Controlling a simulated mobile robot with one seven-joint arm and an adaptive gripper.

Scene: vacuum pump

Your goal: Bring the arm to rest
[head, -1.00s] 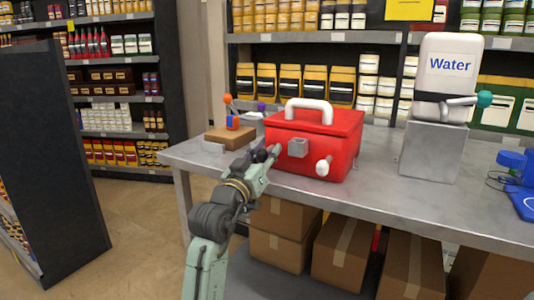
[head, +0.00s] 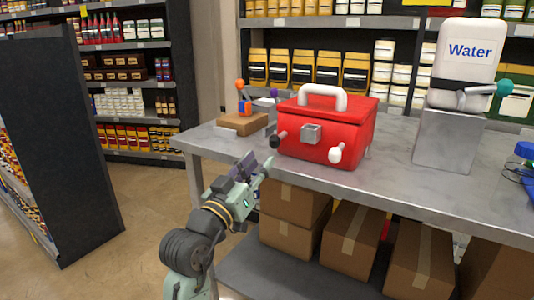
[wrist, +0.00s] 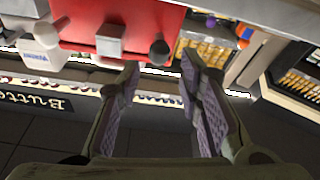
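My gripper (head: 254,170) is in front of the table's front edge, just left of and below the red box. In the wrist view my gripper (wrist: 160,75) has its two fingers spread apart with nothing between them. The red box (head: 322,115) with a white handle stands on the metal table (head: 400,172); it has a dark knob, a grey square block and a white knob on its front. The red box also shows upside down in the wrist view (wrist: 140,22). My gripper is apart from it.
A wooden block (head: 242,124) with small orange and blue parts stands left of the red box. A Water container (head: 466,60) sits on a grey block (head: 448,140) at the right. Cardboard boxes (head: 350,238) fill the lower shelf.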

